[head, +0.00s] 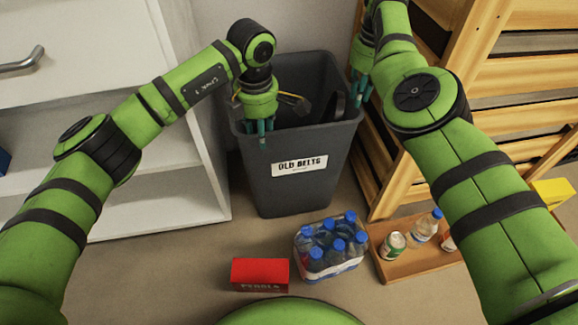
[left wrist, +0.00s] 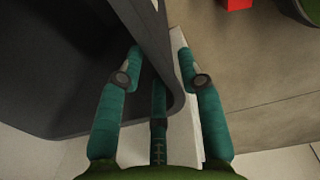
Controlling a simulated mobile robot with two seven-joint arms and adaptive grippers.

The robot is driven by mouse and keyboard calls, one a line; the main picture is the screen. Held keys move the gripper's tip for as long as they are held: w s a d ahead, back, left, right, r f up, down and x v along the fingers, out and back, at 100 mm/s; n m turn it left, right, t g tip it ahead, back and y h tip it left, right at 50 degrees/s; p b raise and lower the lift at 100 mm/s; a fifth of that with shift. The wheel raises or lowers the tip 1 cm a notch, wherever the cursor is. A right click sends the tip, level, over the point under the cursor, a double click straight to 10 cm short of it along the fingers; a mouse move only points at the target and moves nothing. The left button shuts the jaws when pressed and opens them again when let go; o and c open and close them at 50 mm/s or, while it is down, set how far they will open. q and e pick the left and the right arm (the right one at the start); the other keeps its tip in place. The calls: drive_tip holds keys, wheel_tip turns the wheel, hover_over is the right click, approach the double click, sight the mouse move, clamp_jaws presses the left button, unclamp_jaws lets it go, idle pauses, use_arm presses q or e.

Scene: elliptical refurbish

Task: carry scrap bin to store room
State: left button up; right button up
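The scrap bin is a dark grey tapered bin (head: 297,185) labelled "OLD BELTS", standing upright on the floor between a white shelf and a wooden rack. Dark belt-like items show inside it. My left gripper (head: 258,130) is at the bin's left front rim, fingers pointing down. In the left wrist view, its teal fingers (left wrist: 163,75) are spread, with the bin's wall (left wrist: 150,30) between them and a gap beside the right finger. My right gripper (head: 361,88) is at the bin's right rim, fingers pointing down; its grip is too small and partly hidden to judge.
A red box (head: 260,274) and a pack of blue-capped bottles (head: 331,245) lie on the floor in front of the bin. A wooden tray (head: 408,268) with a can and bottles is at the right. White shelving (head: 165,170) stands close left, the wooden rack (head: 385,165) close right.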

sight(263, 156)
use_arm(q)
drive_tip(key=shift+f, duration=0.1)
use_arm(e)
drive_tip(key=shift+f, duration=0.1)
